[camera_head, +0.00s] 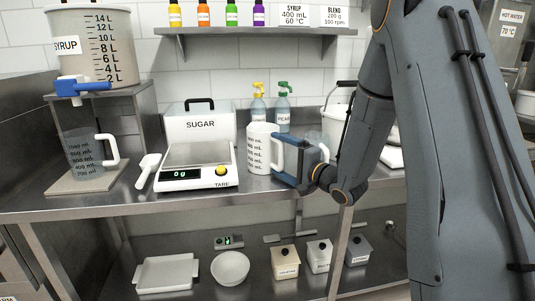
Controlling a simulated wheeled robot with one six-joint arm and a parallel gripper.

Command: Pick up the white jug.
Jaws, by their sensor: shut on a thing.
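The white jug (259,148) stands upright on the steel counter, just right of the scale, with dark volume marks down its side. Its white handle (277,152) faces right, toward my gripper. My gripper (282,158) is shut on the jug at the handle side, with the blue-grey gripper body to the right of the handle. I cannot tell whether the jug's base touches the counter.
A scale (195,178) reading 0 g and a sugar bin (200,122) stand left of the jug. Two spray bottles (282,112) are behind it, and a white bucket (338,125) is behind my arm. A clear measuring jug (84,153) stands far left under the syrup tank (92,45).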

